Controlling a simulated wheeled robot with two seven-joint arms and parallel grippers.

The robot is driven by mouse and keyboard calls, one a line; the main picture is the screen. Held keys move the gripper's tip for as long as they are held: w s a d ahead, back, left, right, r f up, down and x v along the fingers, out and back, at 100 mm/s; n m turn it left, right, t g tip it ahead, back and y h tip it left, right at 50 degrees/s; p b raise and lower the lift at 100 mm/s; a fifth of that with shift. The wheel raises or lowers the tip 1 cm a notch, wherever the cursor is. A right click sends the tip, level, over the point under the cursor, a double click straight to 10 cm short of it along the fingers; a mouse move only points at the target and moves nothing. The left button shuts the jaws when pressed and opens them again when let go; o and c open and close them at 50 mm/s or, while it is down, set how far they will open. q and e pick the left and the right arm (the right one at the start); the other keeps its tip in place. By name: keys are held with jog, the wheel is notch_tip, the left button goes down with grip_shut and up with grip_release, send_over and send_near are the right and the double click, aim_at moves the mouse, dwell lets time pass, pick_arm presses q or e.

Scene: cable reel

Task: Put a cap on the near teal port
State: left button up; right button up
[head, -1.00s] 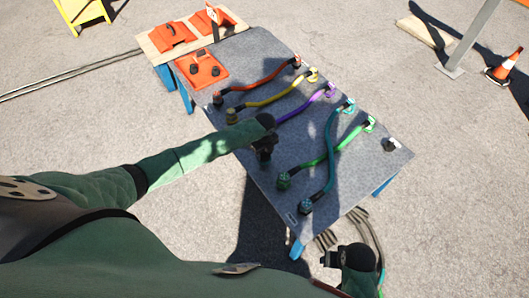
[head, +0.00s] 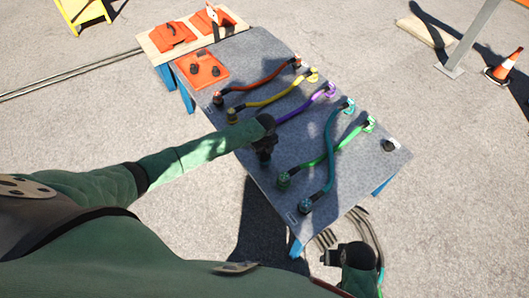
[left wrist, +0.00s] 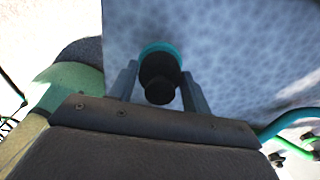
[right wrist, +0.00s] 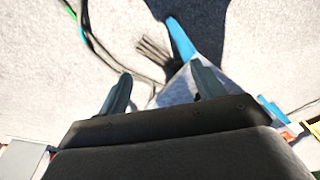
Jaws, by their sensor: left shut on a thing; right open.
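My left gripper (head: 266,157) is over the middle-left of the grey table (head: 250,58). In the left wrist view its fingers (left wrist: 160,88) are shut on a black round cap-like piece (left wrist: 160,72) with a teal ring at its far side. I cannot tell if this piece touches the table. The teal cable (head: 329,150) crosses the green cable; its near end has a dark, teal-rimmed port (head: 305,206) near the table's front corner. That port is right of and nearer than my left gripper. My right gripper (head: 336,257) is open and empty, off the table's near side.
Orange (head: 265,82), yellow (head: 272,99), purple (head: 300,108) and green (head: 325,158) cables lie on the table. An orange plate (head: 205,62) with dark knobs is at the far left. A black round piece (head: 388,145) sits at the right edge. Loose cables (head: 370,228) hang beyond the near corner.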

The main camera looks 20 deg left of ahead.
pick_arm(q)
jog(key=shift+f, duration=0.2)
pick_arm(e)
jog(key=shift+f, duration=0.15)
pick_arm(q)
jog(key=o, duration=1.2)
jog(key=shift+c, duration=0.2)
jog(key=shift+r+b, duration=0.8)
jog(key=shift+r, duration=3.1)
pick_arm(e)
jog(key=shift+s+r, duration=0.2)
jog(key=shift+r, duration=0.95)
